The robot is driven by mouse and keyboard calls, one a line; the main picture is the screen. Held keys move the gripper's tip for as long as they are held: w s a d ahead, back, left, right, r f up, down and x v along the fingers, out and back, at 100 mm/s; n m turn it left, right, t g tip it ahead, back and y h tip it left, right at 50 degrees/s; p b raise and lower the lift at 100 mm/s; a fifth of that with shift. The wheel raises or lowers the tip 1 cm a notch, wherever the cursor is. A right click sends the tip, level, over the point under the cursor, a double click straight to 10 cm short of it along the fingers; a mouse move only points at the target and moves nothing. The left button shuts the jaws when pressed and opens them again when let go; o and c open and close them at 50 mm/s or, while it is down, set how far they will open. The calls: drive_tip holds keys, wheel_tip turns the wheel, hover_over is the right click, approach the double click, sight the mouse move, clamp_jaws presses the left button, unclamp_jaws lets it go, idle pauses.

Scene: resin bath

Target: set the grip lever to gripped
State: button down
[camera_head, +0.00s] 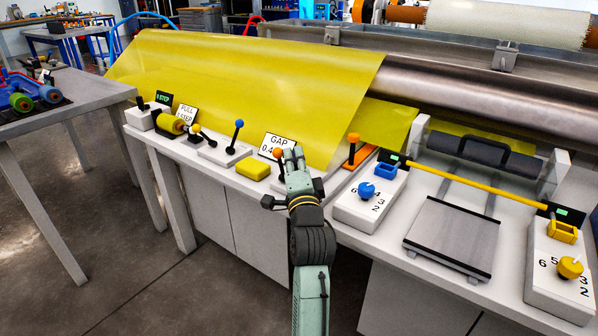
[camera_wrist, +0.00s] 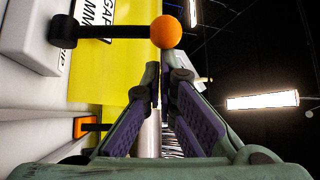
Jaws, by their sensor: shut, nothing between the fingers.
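A lever with an orange ball knob (camera_head: 277,153) stands on the white bench just left of my gripper (camera_head: 291,158); part of its base is hidden behind my gripper. In the wrist view its orange ball (camera_wrist: 166,32) is at the end of a black rod (camera_wrist: 110,31) on a white base (camera_wrist: 28,35). A partly hidden label by the base seems to end in "IP". My gripper (camera_wrist: 161,75) is shut and empty, with its fingertips just short of the ball in the picture. I cannot tell whether they touch it.
A GAP sign (camera_head: 279,146) stands behind the lever, before a yellow sheet (camera_head: 250,85). A yellow block (camera_head: 253,169) and a blue-ball lever (camera_head: 238,124) are to the left. Right are an orange lever (camera_head: 353,138) and a blue-knob box (camera_head: 366,190).

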drive_tip(key=shift+s+a+f+n+t+y+b, duration=0.2)
drive_tip(key=shift+s+a+n+t+y+b, duration=0.2)
drive_tip(key=shift+s+n+b, duration=0.2)
drive_tip(key=shift+s+a+f+n+t+y+b, duration=0.25)
drive_tip(key=shift+s+a+n+b, duration=0.2)
drive_tip(key=shift+b, duration=0.25)
drive_tip(key=shift+d+r, duration=0.1)
drive_tip(key=shift+r, duration=0.05)
